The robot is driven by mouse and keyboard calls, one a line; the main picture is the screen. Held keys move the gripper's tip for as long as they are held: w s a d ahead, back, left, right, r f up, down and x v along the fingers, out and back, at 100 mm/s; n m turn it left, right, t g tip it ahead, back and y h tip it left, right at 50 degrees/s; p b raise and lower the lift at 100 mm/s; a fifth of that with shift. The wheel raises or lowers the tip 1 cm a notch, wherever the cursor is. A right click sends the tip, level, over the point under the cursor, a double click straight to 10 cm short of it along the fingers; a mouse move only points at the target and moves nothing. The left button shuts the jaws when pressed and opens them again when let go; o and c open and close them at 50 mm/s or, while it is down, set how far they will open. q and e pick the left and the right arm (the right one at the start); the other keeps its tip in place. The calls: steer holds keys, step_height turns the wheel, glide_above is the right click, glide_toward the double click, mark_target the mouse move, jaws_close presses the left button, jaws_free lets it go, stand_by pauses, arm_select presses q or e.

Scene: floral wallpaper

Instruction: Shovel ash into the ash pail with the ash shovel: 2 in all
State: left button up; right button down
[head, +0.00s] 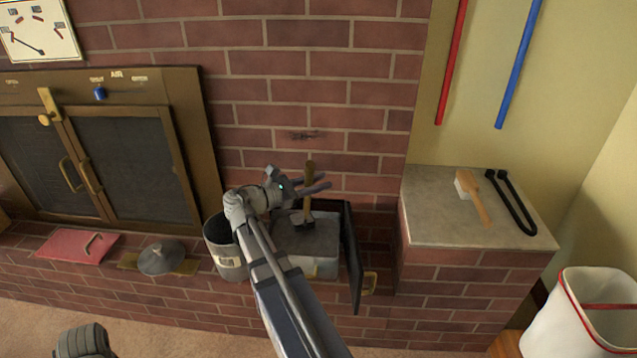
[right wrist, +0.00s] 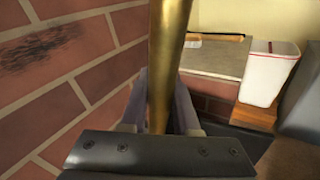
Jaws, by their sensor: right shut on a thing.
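My right gripper (head: 312,186) is shut on the upright brass handle of the ash shovel (head: 308,178). In the right wrist view the brass shaft (right wrist: 167,65) runs between my fingers (right wrist: 160,115). The dark shovel head (head: 302,219) is low, over or touching the grey surface in the ash box (head: 318,268); I cannot tell whether it carries ash. The grey metal ash pail (head: 228,262) stands just left of the box, partly hidden by my right arm. Its inside is mostly hidden.
A dark door (head: 351,257) stands open at the box's right side. A round grey lid (head: 161,257) and a red folder-like object (head: 78,248) lie on the brick hearth. A brush (head: 474,200) and black tongs (head: 512,203) lie on the right ledge. A white bin (head: 577,318) stands at far right.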

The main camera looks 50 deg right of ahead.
arm_select(q)
step_height(320, 180, up, 4)
steer(key=p, duration=0.3)
steer(key=shift+f, duration=0.25)
arm_select(e)
step_height(320, 180, up, 4)
steer(key=shift+f, duration=0.25)
